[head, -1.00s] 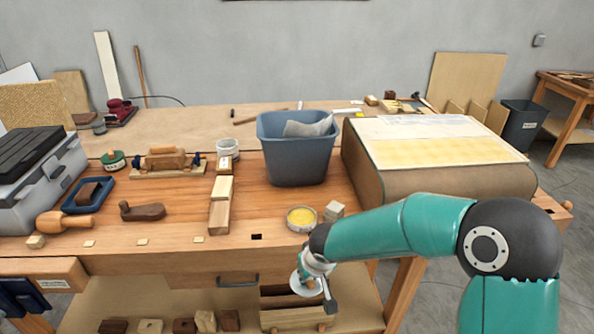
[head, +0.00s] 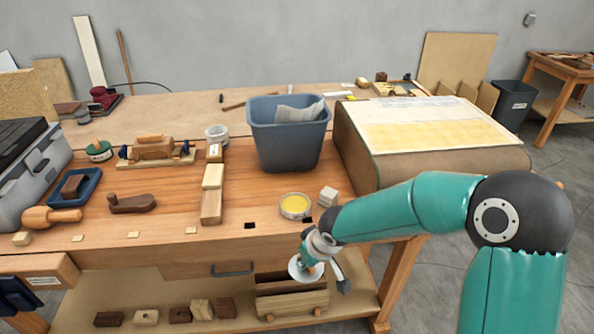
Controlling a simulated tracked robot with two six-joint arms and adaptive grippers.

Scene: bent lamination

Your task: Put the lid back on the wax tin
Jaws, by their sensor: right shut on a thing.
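The open wax tin (head: 295,206), round with yellow wax showing, sits near the front edge of the workbench, right of the middle. My right gripper (head: 308,262) is in front of the bench edge, nearer than the tin and a little lower in the picture. It is shut on the lid (head: 297,270), a pale round disc held tilted and apart from the tin. The fingertips are small and partly hidden by the wrist. My left gripper is not in the head view.
A blue-grey bin (head: 288,145) stands behind the tin. A paper-covered curved form (head: 425,135) fills the bench's right side. Wood blocks (head: 211,205) lie left of the tin, with bare bench between.

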